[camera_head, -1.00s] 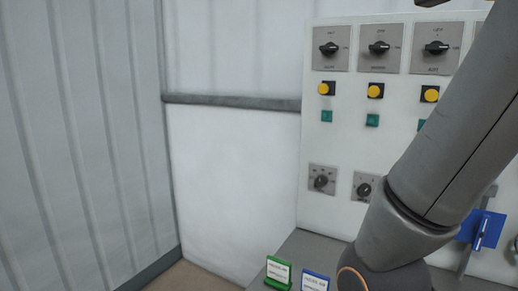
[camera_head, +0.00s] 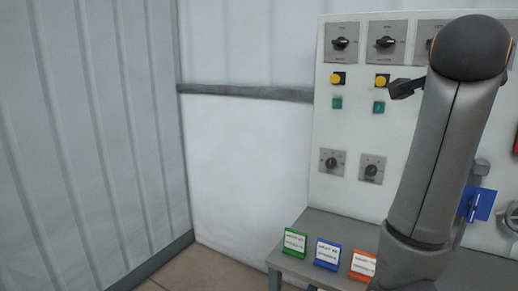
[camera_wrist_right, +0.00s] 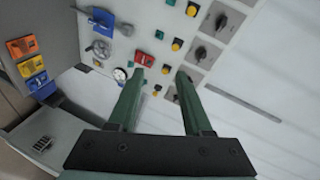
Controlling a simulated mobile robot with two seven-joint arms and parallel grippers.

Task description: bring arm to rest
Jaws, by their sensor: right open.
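My right arm (camera_head: 440,150) rises from the lower right in the head view, with its forearm close to upright and its rounded joint near the top right. A dark piece juts out left of the forearm, perhaps part of my right gripper; the rest is hidden behind the arm. In the right wrist view my right gripper (camera_wrist_right: 160,76) has two green fingers spread apart with nothing between them. The control panel (camera_wrist_right: 225,65) lies beyond the fingertips, and no contact shows. My left gripper is not in view.
The white control panel (camera_head: 360,125) carries knobs and yellow and green buttons. A grey table (camera_head: 345,228) below it holds green (camera_head: 295,242), blue (camera_head: 328,254) and orange (camera_head: 363,264) label stands. A blue lockout piece (camera_head: 480,204) is right of the arm. Open floor (camera_head: 205,270) lies at lower left.

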